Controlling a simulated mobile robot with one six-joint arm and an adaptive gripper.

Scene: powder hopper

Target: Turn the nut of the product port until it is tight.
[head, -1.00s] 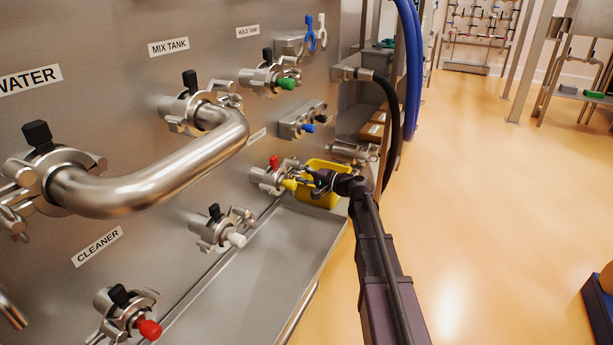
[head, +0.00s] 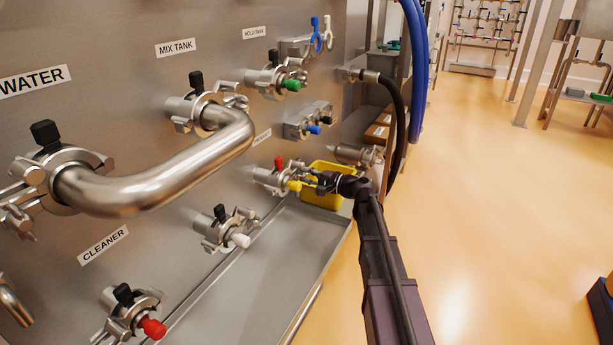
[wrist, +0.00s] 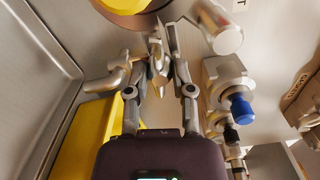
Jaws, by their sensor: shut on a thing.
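The product port (head: 268,176) is a steel clamp fitting low on the panel, with a red knob on top and a yellow cap (head: 294,186) facing out. Its label is partly hidden by the bent pipe. My gripper (head: 308,174) reaches in from the right to the right side of this port. In the wrist view my gripper (wrist: 159,72) has its two fingers closed around the silver nut (wrist: 157,50) on the clamp. The yellow cap (wrist: 128,5) shows at the top edge there. The fingers hide part of the nut, and its tightness cannot be seen.
A yellow bin (head: 319,198) stands behind and below my gripper. A blue-capped fitting (head: 304,130) sits above it; its blue cap (wrist: 238,108) is close right in the wrist view. A black hose (head: 396,130) hangs at right. The drip tray (head: 262,255) below is clear.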

